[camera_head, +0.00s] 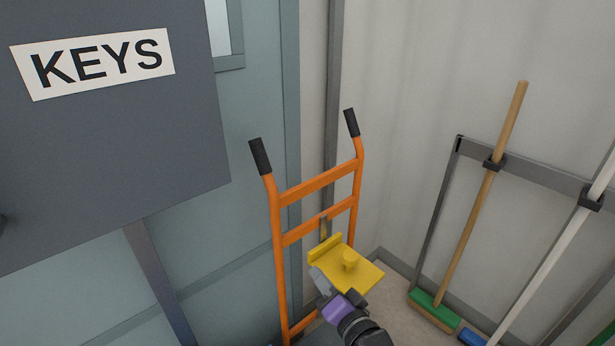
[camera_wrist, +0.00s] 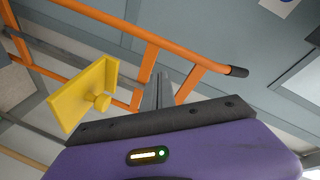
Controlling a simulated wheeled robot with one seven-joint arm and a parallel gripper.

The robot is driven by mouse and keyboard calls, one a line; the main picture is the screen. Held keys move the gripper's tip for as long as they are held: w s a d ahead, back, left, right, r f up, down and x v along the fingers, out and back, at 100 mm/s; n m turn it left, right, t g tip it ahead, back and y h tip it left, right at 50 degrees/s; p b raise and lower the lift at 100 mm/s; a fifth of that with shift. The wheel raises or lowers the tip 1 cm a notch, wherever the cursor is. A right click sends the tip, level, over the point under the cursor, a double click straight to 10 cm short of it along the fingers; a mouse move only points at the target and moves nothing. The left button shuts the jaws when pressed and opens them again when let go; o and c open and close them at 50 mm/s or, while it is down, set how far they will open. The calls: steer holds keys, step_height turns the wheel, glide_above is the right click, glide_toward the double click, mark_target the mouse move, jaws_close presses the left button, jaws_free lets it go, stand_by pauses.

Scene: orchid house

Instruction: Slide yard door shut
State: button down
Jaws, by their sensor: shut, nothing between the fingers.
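A blue-grey panelled surface (camera_head: 260,100) with a window (camera_head: 222,30) fills the left behind the key cabinet. It looks like the yard door, but I cannot tell how far open it is. My gripper (camera_head: 318,278), with a purple body, is low in the middle, in front of the orange hand truck. Its fingers (camera_wrist: 158,92) are shut and empty. A yellow angled plate with a round knob (camera_head: 350,262) is right beside the fingertips. It also shows left of the fingers in the wrist view (camera_wrist: 88,95). I cannot tell what the plate is fixed to, or whether I touch it.
The orange hand truck (camera_head: 276,225) stands upright against the panels. A dark grey cabinet marked KEYS (camera_head: 110,150) blocks the upper left. A green-headed broom (camera_head: 465,235) hangs on a grey rack (camera_head: 540,175) at the right. Some bare floor (camera_head: 392,283) shows between truck and broom.

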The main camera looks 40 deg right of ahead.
steer(key=w+d+r+m+p, duration=0.1)
steer(key=w+d+r+m, duration=0.2)
steer(key=w+d+r, duration=0.5)
steer(key=w+d+r+m+t+h+p, duration=0.15)
steer(key=w+d+r, duration=0.3)
steer(key=r, duration=0.55)
steer(key=w+d+r+m+g, duration=0.1)
steer(key=w+d+r+m, duration=0.2)
steer(key=w+d+r, duration=0.45)
steer(key=w+d+r+p, duration=0.2)
steer(key=w+d, duration=0.1)
steer(key=w, duration=0.5)
steer(key=shift+a+f+t+p, duration=0.1)
steer(key=shift+a+t+p, duration=0.15)
steer(key=shift+a+p, duration=1.15)
steer(key=shift+a+b, duration=0.55)
steer(key=shift+a, duration=0.05)
